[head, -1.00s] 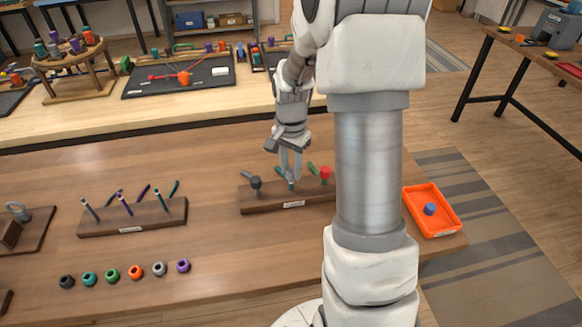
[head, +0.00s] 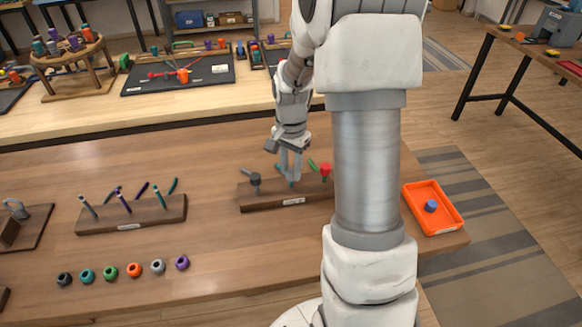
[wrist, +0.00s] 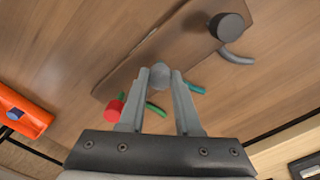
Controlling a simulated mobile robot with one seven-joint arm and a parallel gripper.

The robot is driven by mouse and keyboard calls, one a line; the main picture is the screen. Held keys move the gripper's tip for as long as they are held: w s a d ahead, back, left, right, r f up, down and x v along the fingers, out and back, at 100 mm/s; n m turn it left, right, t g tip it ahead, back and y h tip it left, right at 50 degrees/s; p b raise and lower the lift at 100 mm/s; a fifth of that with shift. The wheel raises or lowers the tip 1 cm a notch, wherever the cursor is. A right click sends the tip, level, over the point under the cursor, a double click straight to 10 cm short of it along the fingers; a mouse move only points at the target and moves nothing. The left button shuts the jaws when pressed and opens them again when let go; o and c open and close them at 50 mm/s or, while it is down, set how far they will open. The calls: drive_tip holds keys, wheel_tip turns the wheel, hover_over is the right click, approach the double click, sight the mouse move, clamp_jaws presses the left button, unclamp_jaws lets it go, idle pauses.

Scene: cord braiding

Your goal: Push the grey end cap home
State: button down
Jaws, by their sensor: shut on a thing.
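The grey end cap (wrist: 160,75) is held between the two fingertips of my gripper (wrist: 160,78) in the wrist view. It sits over the middle of the dark wooden block (wrist: 135,60), and a teal cord end shows beside the fingers. In the head view my gripper (head: 291,177) points down at the block (head: 270,203), at its middle post. The fingers mostly hide the cap there. I cannot tell how far the cap is seated.
A dark grey cap (head: 255,179) and a red cap (head: 326,170) stand on either side on the same block. An orange tray (head: 452,218) with a blue piece is at right. A second cord block (head: 130,218) and a row of coloured beads (head: 134,270) are at left.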

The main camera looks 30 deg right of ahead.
drive_tip(key=shift+f, duration=0.25)
drive_tip(key=shift+c, duration=1)
unclamp_jaws()
drive_tip(key=shift+r, duration=0.1)
drive_tip(key=shift+r+p, duration=2.2)
drive_tip(key=shift+r, duration=0.75)
